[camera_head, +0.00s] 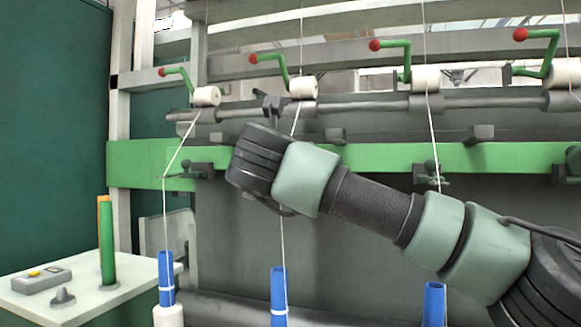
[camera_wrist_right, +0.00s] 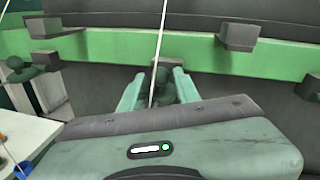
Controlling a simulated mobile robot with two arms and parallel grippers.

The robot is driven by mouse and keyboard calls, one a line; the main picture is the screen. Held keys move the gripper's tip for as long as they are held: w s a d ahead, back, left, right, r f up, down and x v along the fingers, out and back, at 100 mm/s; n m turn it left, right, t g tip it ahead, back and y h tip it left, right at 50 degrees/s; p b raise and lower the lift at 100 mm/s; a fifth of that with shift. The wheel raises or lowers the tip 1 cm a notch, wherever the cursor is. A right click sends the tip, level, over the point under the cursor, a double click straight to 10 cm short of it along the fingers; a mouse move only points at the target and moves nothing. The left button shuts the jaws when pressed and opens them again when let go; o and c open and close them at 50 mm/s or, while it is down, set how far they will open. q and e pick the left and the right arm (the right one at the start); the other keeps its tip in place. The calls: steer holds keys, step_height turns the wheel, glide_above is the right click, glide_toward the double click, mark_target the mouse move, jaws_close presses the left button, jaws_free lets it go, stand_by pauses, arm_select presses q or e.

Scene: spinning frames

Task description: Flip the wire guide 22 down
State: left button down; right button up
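The wire guide in front of my right gripper is a small dark green piece (camera_wrist_right: 162,84) on the green rail, partly hidden by my wrist housing in the right wrist view. The two pale green fingers of my right gripper (camera_wrist_right: 157,92) stand apart on either side of it, with a white thread (camera_wrist_right: 160,40) passing between them. In the head view my right arm hides this guide and the fingers. Other guides on the rail show at the left (camera_head: 192,171) and right of the arm (camera_head: 430,172). My left gripper is not in view.
White rollers with red-tipped green levers (camera_head: 282,68) line the bar above. Blue bobbins (camera_head: 166,278) stand below. A white table (camera_head: 35,302) with a green and orange tube (camera_head: 106,245) is at the left. Blocks (camera_wrist_right: 240,36) stick out above the green rail (camera_head: 140,165).

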steer(key=s+a, duration=0.1)
steer(key=s, duration=0.6)
steer(key=shift+s, duration=0.35)
steer(key=shift+r, duration=0.1)
stand_by(1.1)
